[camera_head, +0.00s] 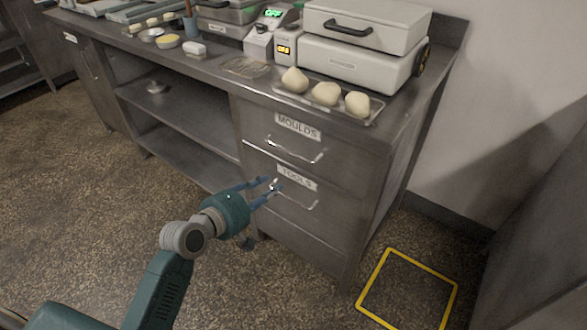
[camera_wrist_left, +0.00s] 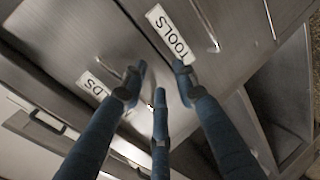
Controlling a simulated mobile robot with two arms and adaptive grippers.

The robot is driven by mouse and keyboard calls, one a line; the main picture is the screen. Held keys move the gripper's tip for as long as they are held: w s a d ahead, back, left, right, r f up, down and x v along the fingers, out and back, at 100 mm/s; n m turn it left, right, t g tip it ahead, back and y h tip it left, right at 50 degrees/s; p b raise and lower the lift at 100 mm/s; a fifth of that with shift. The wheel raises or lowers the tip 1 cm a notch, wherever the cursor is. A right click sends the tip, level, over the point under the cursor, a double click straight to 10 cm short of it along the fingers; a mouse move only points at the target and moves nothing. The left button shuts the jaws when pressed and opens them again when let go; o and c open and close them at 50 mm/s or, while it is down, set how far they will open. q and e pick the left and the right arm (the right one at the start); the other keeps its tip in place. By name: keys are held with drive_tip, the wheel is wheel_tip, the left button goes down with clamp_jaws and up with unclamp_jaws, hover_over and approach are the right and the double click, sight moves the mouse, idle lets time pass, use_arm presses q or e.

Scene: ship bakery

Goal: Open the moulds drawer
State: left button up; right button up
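The moulds drawer (camera_head: 342,163) is the upper drawer of the steel counter and appears shut. It bears a MOULDS label (camera_head: 298,127) and a thin bar handle (camera_head: 297,157). My left gripper (camera_head: 271,186) is open and empty, in front of the TOOLS label, lower than the moulds handle. In the left wrist view, the fingers (camera_wrist_left: 160,76) are spread, with the tilted drawer fronts behind. The MOULDS label (camera_wrist_left: 92,85) is partly hidden by a finger there, and the moulds handle (camera_wrist_left: 108,68) shows in part. I cannot tell any contact. My right gripper is not in view.
The tools drawer (camera_head: 335,222) with its own handle (camera_head: 300,204) is below, also shut. Dough balls (camera_head: 325,93) and a white press (camera_head: 355,62) stand on the counter. Open shelves (camera_head: 185,110) are to the left. A yellow square (camera_head: 408,262) marks clear floor at right.

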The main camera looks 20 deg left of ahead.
use_arm(q)
drive_tip(key=n+t+h, duration=0.1)
approach(293, 154)
drive_tip(key=b+x, duration=0.2)
drive_tip(key=x, duration=0.7)
drive_tip(key=shift+w+f, duration=0.1)
drive_tip(key=shift+w, duration=0.15)
drive_tip(key=shift+w+d, duration=0.15)
drive_tip(key=shift+w, duration=0.25)
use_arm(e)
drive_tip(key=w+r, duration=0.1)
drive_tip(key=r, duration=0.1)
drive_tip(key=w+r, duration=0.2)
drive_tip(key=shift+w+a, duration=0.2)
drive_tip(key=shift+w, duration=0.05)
use_arm(q)
drive_tip(key=shift+c, duration=0.2)
clamp_jaws()
